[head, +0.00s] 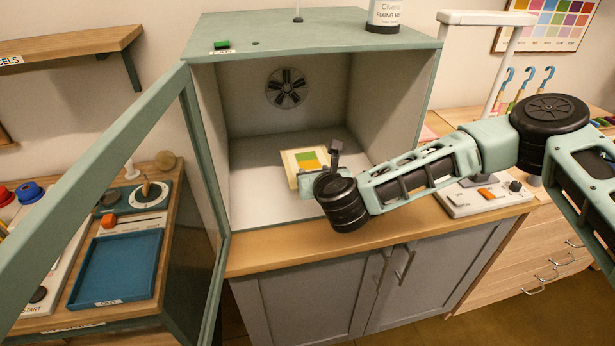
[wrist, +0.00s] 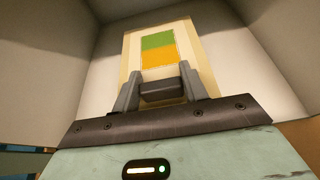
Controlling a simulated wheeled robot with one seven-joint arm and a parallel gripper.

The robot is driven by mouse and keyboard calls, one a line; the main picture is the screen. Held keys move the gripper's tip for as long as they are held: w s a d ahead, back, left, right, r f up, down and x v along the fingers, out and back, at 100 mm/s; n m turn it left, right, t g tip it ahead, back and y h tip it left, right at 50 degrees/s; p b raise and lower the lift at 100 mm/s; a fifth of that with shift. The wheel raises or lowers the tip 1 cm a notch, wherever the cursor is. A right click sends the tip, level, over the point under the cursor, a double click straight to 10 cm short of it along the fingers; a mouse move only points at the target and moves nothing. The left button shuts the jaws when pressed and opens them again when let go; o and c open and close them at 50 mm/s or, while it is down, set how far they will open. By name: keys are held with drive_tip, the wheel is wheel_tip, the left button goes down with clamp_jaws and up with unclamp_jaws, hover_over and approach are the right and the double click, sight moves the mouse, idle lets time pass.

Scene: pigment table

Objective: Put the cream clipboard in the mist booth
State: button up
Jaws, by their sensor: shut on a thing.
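The cream clipboard (head: 290,161) is inside the mist booth (head: 262,212), above or at its floor; I cannot tell whether it touches. It bears a green and orange patch. In the wrist view the clipboard (wrist: 131,62) stands out in front of my gripper (wrist: 163,88), whose two grey fingers are shut on its near end around a dark clip. In the head view my gripper (head: 308,186) is partly hidden by my own wrist. The booth's glass door (head: 107,165) stands open to the left.
A fan (head: 286,87) is on the booth's back wall. A bottle (head: 385,14) and a green button (head: 221,44) are on the booth's top. A blue tray (head: 117,266) lies at left. A white device (head: 482,198) stands on the counter at right. The booth floor around the clipboard looks clear.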

sight(315, 204)
wheel_tip(315, 204, down, 7)
drive_tip(key=shift+f+p, duration=0.15)
drive_tip(key=shift+p, duration=0.6)
drive_tip(key=shift+f, duration=0.15)
drive_tip(key=o, duration=1.1)
drive_tip(key=shift+c, duration=0.2)
